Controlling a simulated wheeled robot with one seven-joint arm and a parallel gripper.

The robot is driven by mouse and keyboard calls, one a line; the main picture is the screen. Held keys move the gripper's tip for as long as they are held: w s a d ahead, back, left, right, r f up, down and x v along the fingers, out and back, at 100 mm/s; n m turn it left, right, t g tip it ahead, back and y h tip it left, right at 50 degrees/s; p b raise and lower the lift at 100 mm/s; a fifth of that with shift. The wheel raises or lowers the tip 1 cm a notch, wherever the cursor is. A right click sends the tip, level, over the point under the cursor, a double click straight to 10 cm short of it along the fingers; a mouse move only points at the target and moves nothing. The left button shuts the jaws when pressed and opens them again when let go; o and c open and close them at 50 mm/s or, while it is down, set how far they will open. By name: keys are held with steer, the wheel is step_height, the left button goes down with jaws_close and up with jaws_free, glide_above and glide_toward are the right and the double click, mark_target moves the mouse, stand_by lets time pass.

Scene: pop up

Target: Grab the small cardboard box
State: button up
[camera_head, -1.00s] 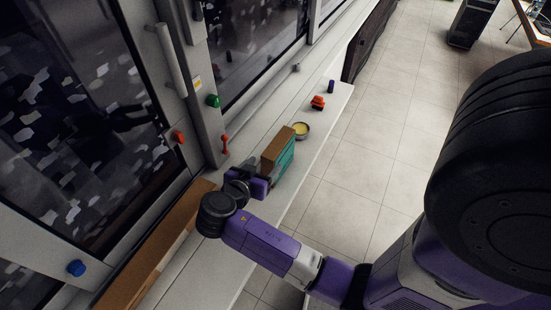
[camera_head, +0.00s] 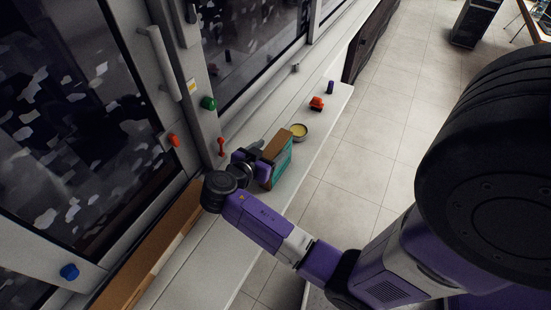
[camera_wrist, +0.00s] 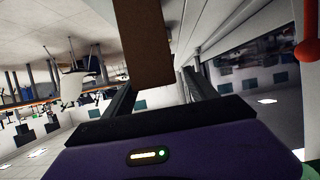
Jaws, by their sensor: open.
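The small cardboard box (camera_head: 279,146) stands upright on the white counter, with a brown top and a teal side facing right. In the head view my gripper (camera_head: 262,156) is close against its left end, partly hiding it. In the wrist view the brown face of the box (camera_wrist: 146,45) stands in front of my open gripper (camera_wrist: 158,92), lined up between the two fingers. A gap shows between the box and the right finger; the left finger is near the box's left edge. I cannot tell whether either finger touches it.
Beyond the box on the counter (camera_head: 240,228) are a bowl with yellow contents (camera_head: 299,130), a red-orange item (camera_head: 317,103) and a purple cylinder (camera_head: 330,87). A long brown box (camera_head: 152,247) lies along the wall. A red handle (camera_head: 221,146) stands left of my gripper.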

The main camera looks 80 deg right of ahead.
steer(key=shift+x, duration=1.55)
steer(key=shift+s, duration=0.1)
jaws_close()
